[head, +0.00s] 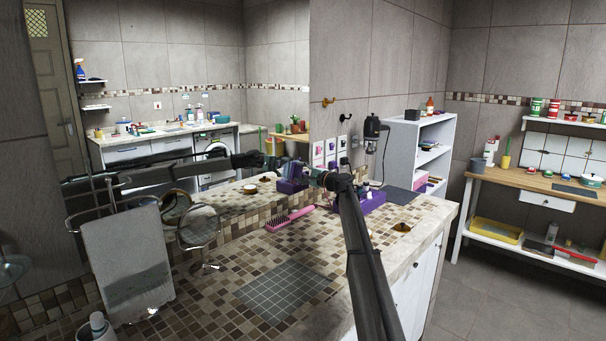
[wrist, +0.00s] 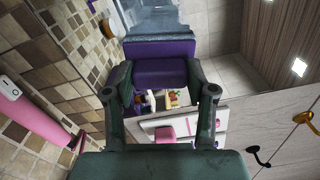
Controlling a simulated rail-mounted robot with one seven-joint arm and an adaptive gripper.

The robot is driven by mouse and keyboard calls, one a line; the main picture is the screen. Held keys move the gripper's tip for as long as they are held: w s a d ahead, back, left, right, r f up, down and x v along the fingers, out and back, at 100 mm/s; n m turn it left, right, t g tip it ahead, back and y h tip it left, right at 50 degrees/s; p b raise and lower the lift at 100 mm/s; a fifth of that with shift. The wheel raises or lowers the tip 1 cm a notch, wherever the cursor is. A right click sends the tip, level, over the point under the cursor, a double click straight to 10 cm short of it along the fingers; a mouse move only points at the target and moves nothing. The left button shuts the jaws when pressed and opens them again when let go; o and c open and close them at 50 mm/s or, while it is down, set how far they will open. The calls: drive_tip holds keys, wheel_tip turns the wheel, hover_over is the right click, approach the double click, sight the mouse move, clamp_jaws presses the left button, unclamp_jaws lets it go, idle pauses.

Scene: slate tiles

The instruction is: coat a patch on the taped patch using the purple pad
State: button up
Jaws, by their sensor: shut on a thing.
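My gripper (wrist: 162,80) is shut on the purple pad (wrist: 165,72) in the wrist view, one finger on each side of it. The pad has a purple block and a blue-grey band along its far edge. Beyond that band is a streaky pale blue-grey area (wrist: 152,18); I cannot tell whether they touch. In the head view my arm reaches up across the counter, and its far end and the pad are hard to make out. A grey gridded square (head: 285,290) lies on the mosaic counter. I cannot make out tape around it.
A pink brush (head: 290,219) lies on the counter (head: 225,290), near a purple caddy (head: 372,202). A round mirror (head: 198,228) and a hanging grey towel (head: 125,265) stand at left. A large wall mirror (head: 165,60) reflects the room. Wall hooks (wrist: 255,155) are nearby.

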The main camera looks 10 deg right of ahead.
drive_tip(key=shift+s+a+b, duration=0.1)
drive_tip(key=shift+s+a, duration=0.6)
drive_tip(key=shift+a, duration=0.3)
drive_tip(key=shift+s+a+b, duration=0.1)
drive_tip(key=shift+s+a, duration=0.6)
drive_tip(key=shift+a, duration=0.3)
drive_tip(key=shift+s+a+b, duration=0.1)
drive_tip(key=shift+s+a, duration=0.6)
drive_tip(key=shift+a, duration=0.3)
drive_tip(key=v, duration=0.6)
drive_tip(key=shift+b, duration=0.4)
drive_tip(key=shift+s+d, duration=0.15)
drive_tip(key=shift+v, duration=1.4)
